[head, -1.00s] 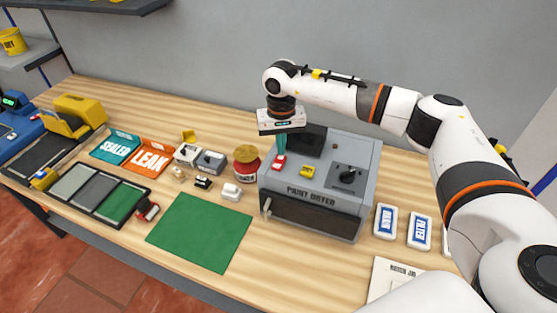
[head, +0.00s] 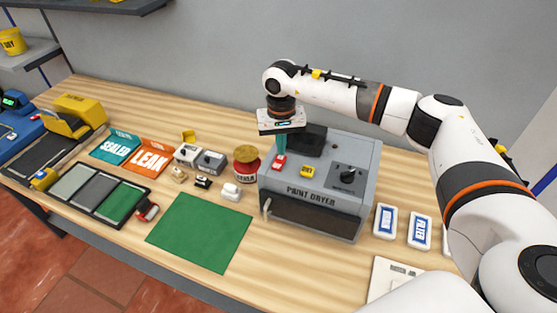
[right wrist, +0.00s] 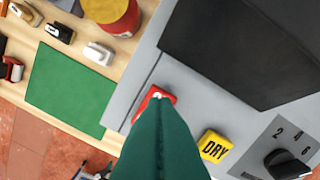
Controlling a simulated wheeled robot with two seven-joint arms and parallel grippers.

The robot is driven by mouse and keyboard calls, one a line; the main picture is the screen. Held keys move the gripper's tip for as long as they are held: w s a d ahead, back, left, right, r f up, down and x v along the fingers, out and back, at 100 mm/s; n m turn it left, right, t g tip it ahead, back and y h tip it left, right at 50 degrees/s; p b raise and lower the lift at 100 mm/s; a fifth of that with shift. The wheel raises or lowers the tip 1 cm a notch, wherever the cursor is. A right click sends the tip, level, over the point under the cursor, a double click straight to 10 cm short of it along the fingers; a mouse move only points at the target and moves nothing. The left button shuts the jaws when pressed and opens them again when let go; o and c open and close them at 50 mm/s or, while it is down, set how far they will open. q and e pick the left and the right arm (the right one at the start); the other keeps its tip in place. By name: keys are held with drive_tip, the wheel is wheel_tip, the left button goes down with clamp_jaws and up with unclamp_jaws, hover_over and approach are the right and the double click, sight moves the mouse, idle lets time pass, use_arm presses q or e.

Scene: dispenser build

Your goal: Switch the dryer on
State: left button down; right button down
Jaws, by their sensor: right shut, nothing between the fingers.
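The grey paint dryer (head: 312,180) stands on the bench, with a red switch (head: 277,165), a yellow DRY button (head: 307,171) and a black dial (head: 347,175) on its top. In the right wrist view, the red switch (right wrist: 152,100), the yellow DRY button (right wrist: 214,146) and the dial (right wrist: 286,163) show. My right gripper (head: 281,153) points down, its green fingers shut and empty, right at the red switch. Its fingers (right wrist: 160,125) cover part of the switch; I cannot tell whether they touch it. My left gripper is not in view.
A red jar with a yellow lid (head: 246,164) stands close left of the dryer. A green mat (head: 200,232) lies in front, left. Blue-labelled white blocks (head: 385,219) lie to the right. Trays (head: 96,192) and small stamps fill the bench's left side.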

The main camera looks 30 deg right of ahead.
sight(281, 158)
drive_tip(key=shift+f+b, duration=0.85)
drive_tip(key=shift+f, duration=0.15)
idle(0.4)
drive_tip(key=shift+r, duration=0.15)
drive_tip(key=shift+r+p, duration=1.7)
drive_tip(key=shift+r, duration=1.75)
drive_tip(key=shift+f, duration=0.15)
